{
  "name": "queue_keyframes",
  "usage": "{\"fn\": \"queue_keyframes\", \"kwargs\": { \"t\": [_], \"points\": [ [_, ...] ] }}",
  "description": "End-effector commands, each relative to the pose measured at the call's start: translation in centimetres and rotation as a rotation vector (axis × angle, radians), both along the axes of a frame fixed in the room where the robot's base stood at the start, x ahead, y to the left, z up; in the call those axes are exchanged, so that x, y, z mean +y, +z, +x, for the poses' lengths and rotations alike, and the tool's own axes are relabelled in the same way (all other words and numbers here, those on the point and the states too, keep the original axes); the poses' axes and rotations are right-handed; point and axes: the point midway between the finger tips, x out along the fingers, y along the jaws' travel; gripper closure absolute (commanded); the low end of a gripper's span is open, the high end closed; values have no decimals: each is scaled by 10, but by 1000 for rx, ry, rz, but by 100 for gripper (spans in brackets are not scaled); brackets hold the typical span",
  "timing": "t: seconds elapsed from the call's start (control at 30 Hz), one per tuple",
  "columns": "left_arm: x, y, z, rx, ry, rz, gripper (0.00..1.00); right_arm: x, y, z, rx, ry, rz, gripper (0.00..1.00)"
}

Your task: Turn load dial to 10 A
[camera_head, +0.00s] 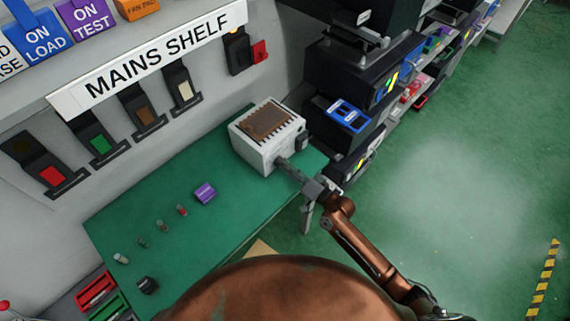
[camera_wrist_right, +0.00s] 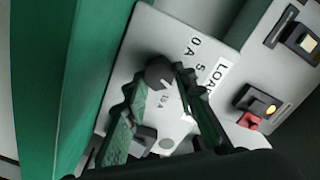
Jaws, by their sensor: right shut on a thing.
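The load dial is a dark knob (camera_wrist_right: 158,72) on the pale panel (camera_wrist_right: 128,58) of the load box, in the right wrist view. The markings "0 A", "5", "10 A" and part of "LOAD" show around it. I cannot tell which mark the knob points to. My right gripper (camera_wrist_right: 163,80) is shut on the knob, with a fingertip on either side. In the head view my right gripper (camera_head: 284,164) reaches the front of the white load box (camera_head: 251,150), which stands on the green bench. The dial is hidden there. My left gripper is not in view.
On the green bench (camera_head: 225,222) lie a purple block (camera_head: 204,193), several small parts and a black knob (camera_head: 147,285). The mains shelf (camera_head: 150,62) with several switches runs along the wall. Dark equipment racks (camera_head: 345,70) stand behind the load box. Open floor lies to the right.

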Motion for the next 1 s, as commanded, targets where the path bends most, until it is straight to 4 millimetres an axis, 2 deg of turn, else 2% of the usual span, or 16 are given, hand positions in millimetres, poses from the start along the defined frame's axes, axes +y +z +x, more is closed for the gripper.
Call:
{"fn": "queue_keyframes", "kwargs": {
  "t": [0.33, 0.37, 0.6, 0.87, 1.0],
  "points": [
    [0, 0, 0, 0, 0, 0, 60, 0, 1, 1, -1, -1, 1, 99],
    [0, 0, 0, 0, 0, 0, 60, 0, 1, 1, -1, 0, 1, 74],
    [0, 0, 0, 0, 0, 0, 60, 0, 1, 0, 0, -1, 0, 58],
    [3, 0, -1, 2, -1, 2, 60, 0, 0, 0, 0, 0, 0, 58],
    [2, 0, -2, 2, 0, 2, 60, -8, -1, -7, 0, -1, -2, 58]
  ]
}}
